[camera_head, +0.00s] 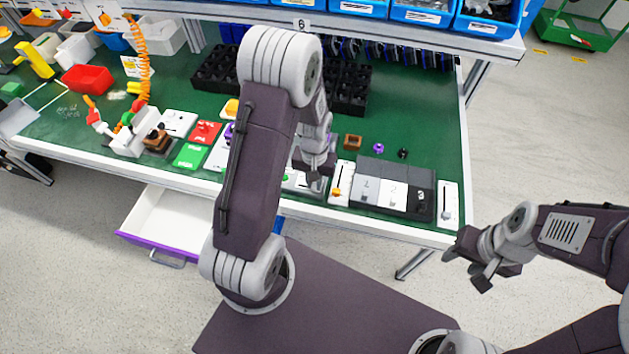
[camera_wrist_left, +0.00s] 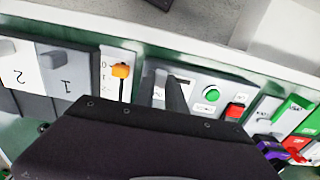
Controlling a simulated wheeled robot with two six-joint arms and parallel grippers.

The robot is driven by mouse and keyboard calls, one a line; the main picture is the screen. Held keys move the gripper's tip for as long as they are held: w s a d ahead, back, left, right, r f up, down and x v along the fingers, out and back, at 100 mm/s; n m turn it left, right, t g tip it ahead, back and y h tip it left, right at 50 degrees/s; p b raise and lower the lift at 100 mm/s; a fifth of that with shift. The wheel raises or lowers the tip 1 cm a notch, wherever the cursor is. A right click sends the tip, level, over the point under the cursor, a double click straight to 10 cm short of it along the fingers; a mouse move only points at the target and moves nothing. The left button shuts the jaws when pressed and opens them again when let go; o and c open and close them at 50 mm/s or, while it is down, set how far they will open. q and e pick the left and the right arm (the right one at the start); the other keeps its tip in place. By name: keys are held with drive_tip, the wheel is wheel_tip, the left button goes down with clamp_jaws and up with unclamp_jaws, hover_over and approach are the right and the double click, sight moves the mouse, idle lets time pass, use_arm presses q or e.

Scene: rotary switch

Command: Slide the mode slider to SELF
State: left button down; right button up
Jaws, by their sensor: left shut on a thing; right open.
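My left gripper (camera_head: 316,178) reaches down over the front edge of the green table. In the left wrist view its fingertips (camera_wrist_left: 168,92) are closed together at a light grey panel (camera_wrist_left: 205,80) with a dark slot. They appear shut on the slider knob there, which the fingers hide. The slot's lettering is too small to read, so I cannot tell the slider's position. The panel also carries a green round button (camera_wrist_left: 211,94) and a red button (camera_wrist_left: 235,111). My right gripper (camera_head: 483,272) is open and empty, off the table's right front corner.
A white panel with an orange slider knob (camera_wrist_left: 121,71) stands beside the grey panel. Numbered rocker switches (camera_head: 393,190) and another white slider panel (camera_head: 448,203) lie further right. Red (camera_head: 206,133) and green (camera_head: 190,155) blocks lie left. An open drawer (camera_head: 170,222) juts out below.

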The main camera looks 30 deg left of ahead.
sight(300, 185)
idle(0.4)
use_arm(q)
drive_tip(key=a, duration=0.4)
drive_tip(key=shift+s+a+r, duration=0.1)
drive_tip(key=shift+s+a, duration=0.05)
drive_tip(key=shift+s, duration=0.25)
drive_tip(key=c, duration=1.4)
unclamp_jaws()
drive_tip(key=shift+o, duration=0.2)
drive_tip(key=shift+s+a, duration=0.1)
wheel_tip(300, 185, up, 9)
drive_tip(key=p, duration=0.1)
